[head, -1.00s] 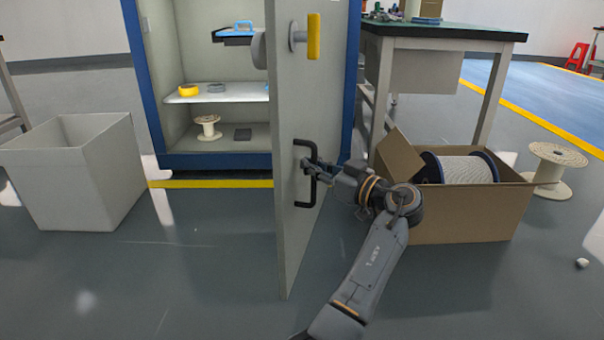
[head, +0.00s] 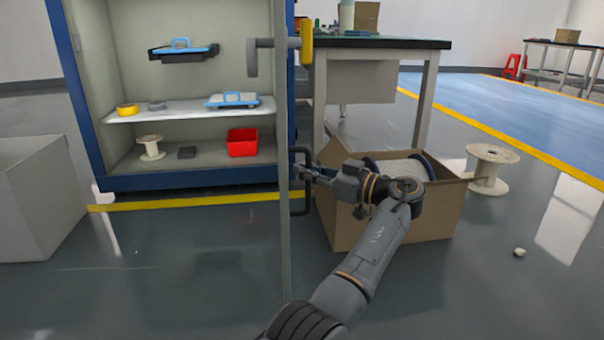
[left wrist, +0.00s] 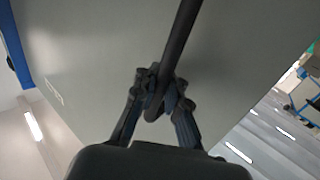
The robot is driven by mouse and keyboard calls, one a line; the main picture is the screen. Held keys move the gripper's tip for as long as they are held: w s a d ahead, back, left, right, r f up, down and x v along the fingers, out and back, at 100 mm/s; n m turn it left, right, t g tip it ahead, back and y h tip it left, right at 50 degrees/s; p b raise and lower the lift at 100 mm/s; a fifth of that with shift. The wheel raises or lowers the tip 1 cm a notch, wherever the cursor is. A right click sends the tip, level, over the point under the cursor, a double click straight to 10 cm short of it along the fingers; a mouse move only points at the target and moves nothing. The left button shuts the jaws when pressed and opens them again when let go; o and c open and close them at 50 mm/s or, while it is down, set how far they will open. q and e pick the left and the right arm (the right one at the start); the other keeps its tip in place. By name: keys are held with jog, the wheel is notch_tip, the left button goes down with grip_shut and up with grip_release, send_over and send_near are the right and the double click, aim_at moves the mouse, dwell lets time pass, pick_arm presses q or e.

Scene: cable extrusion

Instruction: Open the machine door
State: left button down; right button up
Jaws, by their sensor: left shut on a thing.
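The machine door (head: 285,235) is a pale grey panel that stands open, seen nearly edge-on in the head view. Its black bar handle (head: 302,212) is on the right face, with a yellow lever (head: 306,42) above it. My left gripper (head: 300,172) is at the handle. In the left wrist view the left gripper (left wrist: 158,95) is shut around the dark handle bar (left wrist: 181,38), in front of the door's plain face (left wrist: 90,60). The blue-framed machine cabinet (head: 180,183) is open, its interior visible left of the door. My right gripper is not in view.
A cardboard box (head: 390,225) with a large spool stands just right of the door, behind my left arm. A pale bin (head: 35,205) stands at the left. A workbench (head: 380,43) is behind the box. Floor in front of the cabinet is clear.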

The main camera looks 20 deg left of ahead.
pick_arm(q)
jog(key=shift+s+d+f, duration=0.15)
jog(key=shift+d+f, duration=0.05)
jog(key=shift+f, duration=0.05)
jog(key=c, duration=1.4)
grip_release()
jog(key=shift+d+r, duration=0.1)
jog(key=shift+d, duration=0.05)
jog(key=shift+o, duration=0.2)
jog(key=shift+r, duration=0.1)
